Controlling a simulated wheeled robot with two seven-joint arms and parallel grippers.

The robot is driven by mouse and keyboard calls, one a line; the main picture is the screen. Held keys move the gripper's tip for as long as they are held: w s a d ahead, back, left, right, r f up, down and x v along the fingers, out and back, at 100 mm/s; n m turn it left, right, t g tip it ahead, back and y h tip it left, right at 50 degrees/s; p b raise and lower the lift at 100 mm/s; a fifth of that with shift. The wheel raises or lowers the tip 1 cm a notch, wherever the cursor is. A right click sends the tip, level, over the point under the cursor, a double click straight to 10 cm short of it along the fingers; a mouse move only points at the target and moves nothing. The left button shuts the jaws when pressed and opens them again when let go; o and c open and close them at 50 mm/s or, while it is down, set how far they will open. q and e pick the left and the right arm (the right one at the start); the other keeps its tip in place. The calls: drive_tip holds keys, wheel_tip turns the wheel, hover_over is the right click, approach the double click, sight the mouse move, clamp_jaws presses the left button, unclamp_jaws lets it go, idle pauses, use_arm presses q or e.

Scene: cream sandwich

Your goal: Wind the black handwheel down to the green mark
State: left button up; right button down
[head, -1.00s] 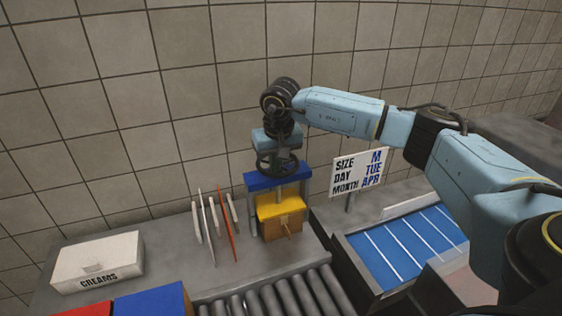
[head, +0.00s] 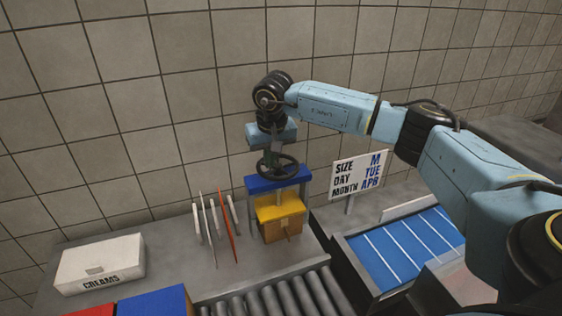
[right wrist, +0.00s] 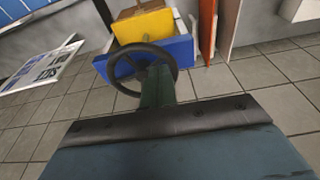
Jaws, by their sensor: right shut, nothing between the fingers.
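The black handwheel (head: 278,166) sits on top of a press with a blue crossbeam (head: 279,184). Under the beam are a yellow block (head: 280,207) and a brown box (head: 283,229). The wheel also shows in the right wrist view (right wrist: 103,66), with the blue beam (right wrist: 178,47) beyond it. My right gripper (head: 268,160) points down at the left part of the wheel, its dark green fingers shut and empty. In the wrist view the fingers (right wrist: 157,84) overlap the wheel's near rim; I cannot tell if they touch it. I see no green mark. My left gripper is out of view.
A sign (head: 358,173) and a blue-bedded tray (head: 410,243) stand right of the press. Several upright thin sticks (head: 231,228) stand close on its left. A white CREAMS box (head: 100,262) is at the left. Rollers (head: 290,295) run in front. A tiled wall is behind.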

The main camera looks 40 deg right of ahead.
sight(278, 176)
drive_tip(key=shift+s+d, duration=0.65)
drive_tip(key=shift+d, duration=0.2)
drive_tip(key=shift+s+d, duration=0.65)
drive_tip(key=shift+d, duration=0.15)
drive_tip(key=shift+f, duration=0.15)
drive_tip(key=shift+s+b+x, duration=0.2)
drive_tip(key=shift+b+x, duration=0.8)
drive_tip(key=shift+x, duration=0.15)
drive_tip(key=shift+a, duration=0.15)
drive_tip(key=shift+a, duration=0.15)
drive_tip(key=shift+w+a+f, duration=0.1)
drive_tip(key=shift+w+a, duration=0.25)
drive_tip(key=shift+a, duration=0.4)
